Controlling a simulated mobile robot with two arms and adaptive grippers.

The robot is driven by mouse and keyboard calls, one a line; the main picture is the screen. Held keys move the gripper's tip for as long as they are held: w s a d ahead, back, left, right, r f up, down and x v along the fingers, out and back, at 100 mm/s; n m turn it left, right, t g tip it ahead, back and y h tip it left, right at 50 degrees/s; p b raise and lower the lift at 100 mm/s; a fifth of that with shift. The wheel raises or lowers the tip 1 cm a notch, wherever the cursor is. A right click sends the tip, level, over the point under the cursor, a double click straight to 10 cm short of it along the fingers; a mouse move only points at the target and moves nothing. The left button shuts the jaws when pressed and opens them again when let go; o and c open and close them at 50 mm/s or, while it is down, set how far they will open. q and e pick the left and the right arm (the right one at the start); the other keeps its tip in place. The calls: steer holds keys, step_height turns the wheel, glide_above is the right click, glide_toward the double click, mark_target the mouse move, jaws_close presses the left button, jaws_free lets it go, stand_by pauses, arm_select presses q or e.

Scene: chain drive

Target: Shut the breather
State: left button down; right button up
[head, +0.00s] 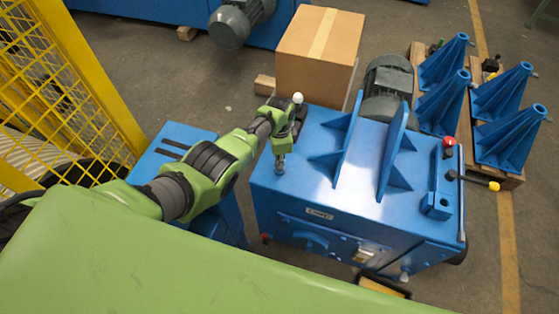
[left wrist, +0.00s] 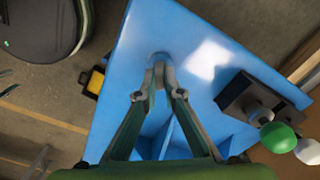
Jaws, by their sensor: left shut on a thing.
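The breather (head: 280,167) is a small grey metal fitting on the blue machine top, near its left edge. In the left wrist view the breather (left wrist: 158,60) is a grey round piece between my fingertips, partly hidden by them. My left gripper (head: 281,157) points down over it, and in the left wrist view its fingers (left wrist: 157,75) are closed on it. I cannot tell how far the breather is turned. My right gripper is in neither view.
A dark block with a white ball knob (head: 298,98) stands just behind my left gripper. Blue upright plates (head: 346,145) rise to its right, beside a grey motor (head: 389,85). A cardboard box (head: 318,55) is behind. A yellow mesh fence (head: 75,80) stands left of my arm.

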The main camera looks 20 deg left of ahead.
arm_select(q)
steer(key=m, duration=0.6)
steer(key=shift+w+r, duration=0.15)
steer(key=shift+m, duration=0.3)
steer(key=c, duration=2.4)
jaws_free()
steer(key=shift+o, duration=1.2)
step_height(320, 180, up, 12)
